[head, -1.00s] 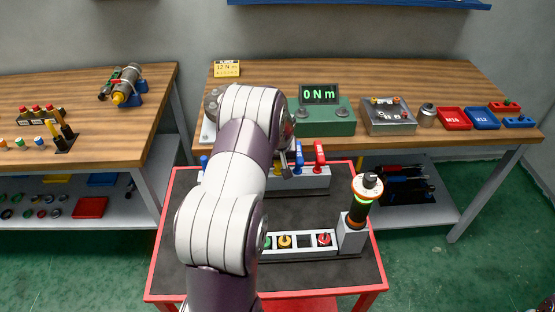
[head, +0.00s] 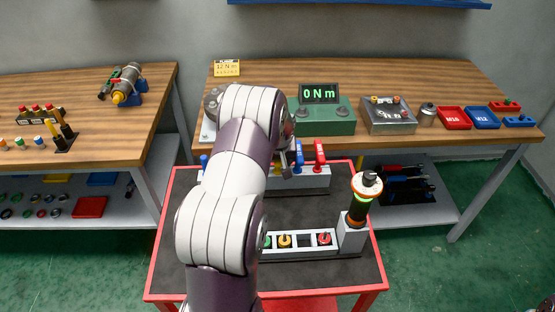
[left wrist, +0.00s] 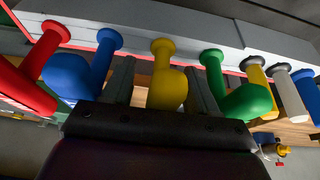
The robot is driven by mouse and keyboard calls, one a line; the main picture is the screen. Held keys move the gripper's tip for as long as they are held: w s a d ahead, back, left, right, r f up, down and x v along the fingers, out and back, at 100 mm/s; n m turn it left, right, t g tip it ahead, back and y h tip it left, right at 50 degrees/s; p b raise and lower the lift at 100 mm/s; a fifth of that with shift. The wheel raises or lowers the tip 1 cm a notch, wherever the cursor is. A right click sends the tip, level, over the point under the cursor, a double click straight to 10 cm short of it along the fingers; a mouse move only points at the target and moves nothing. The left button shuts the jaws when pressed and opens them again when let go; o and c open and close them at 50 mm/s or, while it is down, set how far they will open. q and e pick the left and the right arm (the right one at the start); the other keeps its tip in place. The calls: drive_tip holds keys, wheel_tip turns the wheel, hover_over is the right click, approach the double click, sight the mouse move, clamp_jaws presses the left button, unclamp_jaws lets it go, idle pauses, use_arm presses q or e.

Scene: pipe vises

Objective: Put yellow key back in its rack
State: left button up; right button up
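My left gripper (left wrist: 161,72) points at a row of coloured keys in the left wrist view. Its two dark fingers stand on either side of the yellow key (left wrist: 167,88), with a gap showing beside the stem, so it looks open around it. The yellow key's collar lies in line with its neighbours at the pale rack (left wrist: 200,30); whether it is fully seated I cannot tell. A blue key (left wrist: 70,76) and a green key (left wrist: 246,101) flank it. My right gripper is out of view.
A red key (head: 319,155) and blue key (head: 298,160) stand close by in the rack. A second block (head: 272,254) with coloured knobs and a dark upright tool (head: 361,205) stand at the front of the red-edged cart (head: 335,215). A bench (head: 440,80) lies behind.

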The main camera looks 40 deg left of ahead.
use_arm(q)
drive_tip(key=b+v, duration=0.1)
drive_tip(key=v, duration=1.1)
drive_tip(key=shift+s+d+r, duration=0.1)
drive_tip(key=shift+d+r, duration=0.05)
drive_tip(key=shift+r, duration=0.15)
drive_tip(key=shift+m, duration=0.3)
drive_tip(key=s+d+f+m+g+h, duration=0.1)
drive_tip(key=s+d+f+m, duration=0.1)
drive_tip(key=s+d, duration=0.6)
drive_tip(key=s+d+f+m+h, duration=0.1)
drive_tip(key=s+d+f+m, duration=0.2)
drive_tip(key=s+d, duration=0.6)
drive_tip(key=d+m, duration=0.2)
drive_tip(key=d, duration=0.2)
drive_tip(key=shift+s+d+m+g+h, duration=0.2)
drive_tip(key=shift+s+m+g+h, duration=0.1)
drive_tip(key=shift+g, duration=0.1)
